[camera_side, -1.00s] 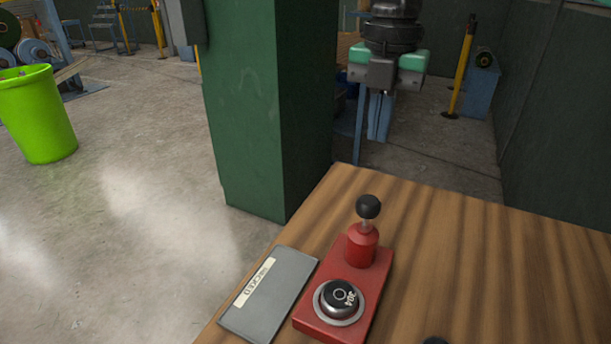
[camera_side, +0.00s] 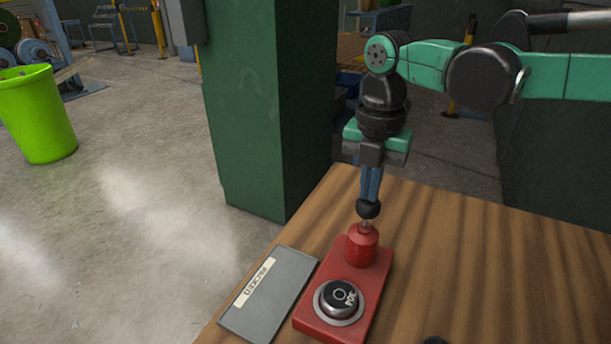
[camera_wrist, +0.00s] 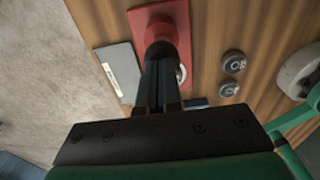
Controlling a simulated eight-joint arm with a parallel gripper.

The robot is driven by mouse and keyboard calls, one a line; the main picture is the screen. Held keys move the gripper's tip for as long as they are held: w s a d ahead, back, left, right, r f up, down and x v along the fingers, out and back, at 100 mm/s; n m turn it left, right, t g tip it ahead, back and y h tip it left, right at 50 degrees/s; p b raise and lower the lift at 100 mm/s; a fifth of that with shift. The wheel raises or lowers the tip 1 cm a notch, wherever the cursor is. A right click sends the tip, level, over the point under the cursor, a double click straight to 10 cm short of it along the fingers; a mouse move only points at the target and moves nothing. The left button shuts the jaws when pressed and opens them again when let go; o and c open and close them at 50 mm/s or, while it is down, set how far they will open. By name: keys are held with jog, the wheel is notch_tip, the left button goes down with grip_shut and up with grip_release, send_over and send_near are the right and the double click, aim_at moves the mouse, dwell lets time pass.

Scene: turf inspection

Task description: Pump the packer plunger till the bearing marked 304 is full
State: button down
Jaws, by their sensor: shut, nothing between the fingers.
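The red packer (camera_side: 335,305) stands on the wooden table. Its plunger has a black ball knob (camera_side: 367,209) on a short bright rod above a red cylinder (camera_side: 361,245). The bearing marked 304 (camera_side: 339,298) sits in the round seat at the near end of the packer. Its fill level cannot be told. My gripper (camera_side: 369,198) is shut and empty, pointing down with its fingertips at the top of the knob, touching or nearly so. In the wrist view, my fingers (camera_wrist: 158,85) partly cover the packer (camera_wrist: 160,18) and hide most of the bearing.
A grey plate (camera_side: 268,295) with a white label lies left of the packer. The wrist view shows two dark round pieces (camera_wrist: 233,62) and a larger grey round object (camera_wrist: 298,70) on the table. A green pillar (camera_side: 262,110) stands behind the table's left edge.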

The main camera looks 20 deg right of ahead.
jog(key=shift+f, duration=1.1)
jog(key=shift+r, duration=0.1)
notch_tip(320, 180, up, 14)
dwell(0.8)
jog(key=shift+r, duration=1.05)
notch_tip(320, 180, down, 14)
jog(key=shift+f, duration=0.1)
dwell(0.4)
